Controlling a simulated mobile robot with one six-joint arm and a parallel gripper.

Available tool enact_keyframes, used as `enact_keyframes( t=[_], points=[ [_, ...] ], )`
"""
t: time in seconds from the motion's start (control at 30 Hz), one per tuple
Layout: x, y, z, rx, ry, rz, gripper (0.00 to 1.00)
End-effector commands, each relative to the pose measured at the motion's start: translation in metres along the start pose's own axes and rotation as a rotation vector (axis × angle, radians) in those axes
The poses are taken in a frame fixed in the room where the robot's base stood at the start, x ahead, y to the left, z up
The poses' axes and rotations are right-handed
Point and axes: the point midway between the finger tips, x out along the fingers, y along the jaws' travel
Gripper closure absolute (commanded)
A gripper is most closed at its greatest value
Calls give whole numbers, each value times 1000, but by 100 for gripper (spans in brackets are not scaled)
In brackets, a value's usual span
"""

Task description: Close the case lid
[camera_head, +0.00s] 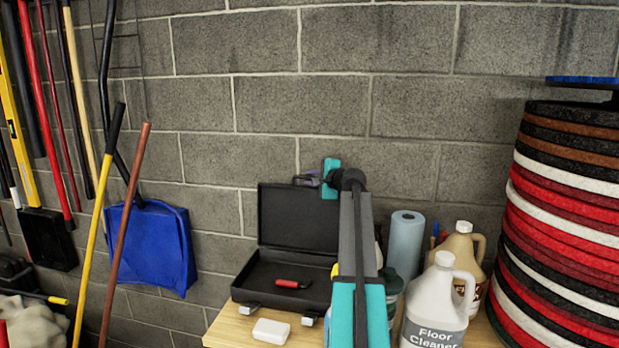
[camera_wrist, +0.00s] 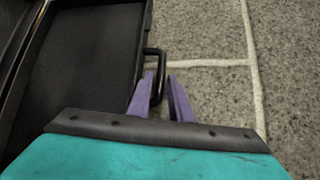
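The black case stands open on the wooden table. Its lid (camera_head: 298,218) is raised roughly upright near the block wall, and its base (camera_head: 262,277) lies flat with a small red-handled item (camera_head: 292,284) inside. In the wrist view the lid (camera_wrist: 85,65) fills the left side, with its black handle (camera_wrist: 161,62) at the edge. My gripper (camera_wrist: 160,78) has two purple fingers spread apart, with part of the handle between their tips. I cannot tell whether they touch it. In the head view my gripper (camera_head: 308,180) is at the lid's top edge, partly hidden by my wrist.
A white block (camera_head: 271,331) lies in front of the case. A blue paper roll (camera_head: 405,243) and cleaner jugs (camera_head: 436,308) stand to the right, close to my arm. A tall stack of pads (camera_head: 565,210) is farther right. Long-handled tools lean at left.

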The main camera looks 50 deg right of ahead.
Motion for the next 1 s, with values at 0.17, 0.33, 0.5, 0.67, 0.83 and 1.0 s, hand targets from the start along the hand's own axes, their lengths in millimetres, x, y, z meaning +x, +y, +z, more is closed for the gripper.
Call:
enact_keyframes(
  t=[0.17,0.33,0.5,0.67,0.83,1.0],
  points=[
    [4,1,0,0,-1,1,82],
    [4,1,1,0,-1,1,82],
    [4,1,1,0,-1,1,100],
    [4,1,1,0,-2,1,100],
    [3,2,4,-4,-4,-1,100],
    [2,6,14,-17,-11,-12,100]
  ],
)
